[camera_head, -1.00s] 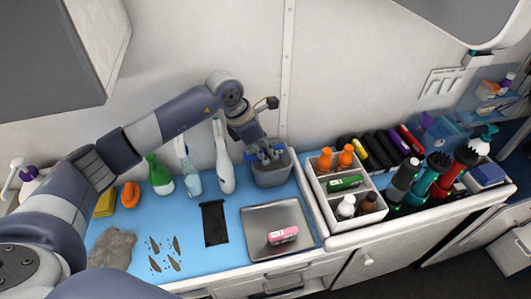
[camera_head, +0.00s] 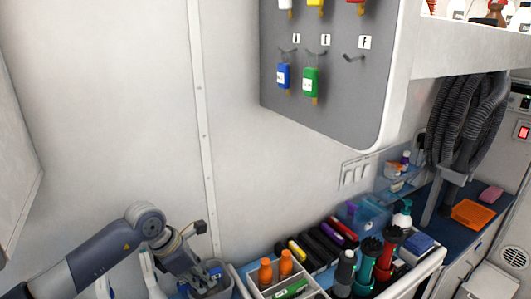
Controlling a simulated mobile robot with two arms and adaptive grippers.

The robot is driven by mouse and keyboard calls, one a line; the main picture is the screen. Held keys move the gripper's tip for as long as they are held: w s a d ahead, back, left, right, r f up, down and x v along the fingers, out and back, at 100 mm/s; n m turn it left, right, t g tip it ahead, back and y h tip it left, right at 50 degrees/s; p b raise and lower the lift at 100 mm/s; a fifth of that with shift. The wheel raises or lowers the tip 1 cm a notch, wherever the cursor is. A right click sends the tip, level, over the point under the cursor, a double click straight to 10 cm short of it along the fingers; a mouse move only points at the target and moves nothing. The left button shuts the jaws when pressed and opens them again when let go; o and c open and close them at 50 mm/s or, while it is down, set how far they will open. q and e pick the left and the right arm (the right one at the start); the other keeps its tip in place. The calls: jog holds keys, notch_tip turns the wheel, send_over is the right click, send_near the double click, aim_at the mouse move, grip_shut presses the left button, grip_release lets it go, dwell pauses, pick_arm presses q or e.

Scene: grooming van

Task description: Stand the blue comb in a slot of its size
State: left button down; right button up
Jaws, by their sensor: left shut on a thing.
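My left gripper (camera_head: 199,279) reaches in from the lower left, at the grey pot (camera_head: 222,290) on the counter. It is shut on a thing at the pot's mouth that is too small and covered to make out. Small bluish bits show near the fingertips. I cannot tell whether they are the blue comb. A pale slotted holder (camera_head: 355,172) is fixed to the wall, right of the gripper and higher. Its upright slots look empty, and their sizes are hard to judge from here. My right gripper is not in view.
A white divided caddy (camera_head: 265,292) with orange-capped bottles (camera_head: 265,272) stands right of the pot. The wall between gripper and holder is bare.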

pick_arm(q)
jog(key=s+r+m+g+y, duration=0.2)
jog(key=s+m+g, duration=0.1)
jog(key=s+m, duration=0.6)
jog(key=s+r+m+g+y, duration=0.1)
jog(key=s+r+m+g, duration=0.2)
jog(key=s+m, duration=0.7)
jog(key=m+g, duration=0.1)
jog(key=m, duration=0.4)
jog(key=shift+y, duration=0.4)
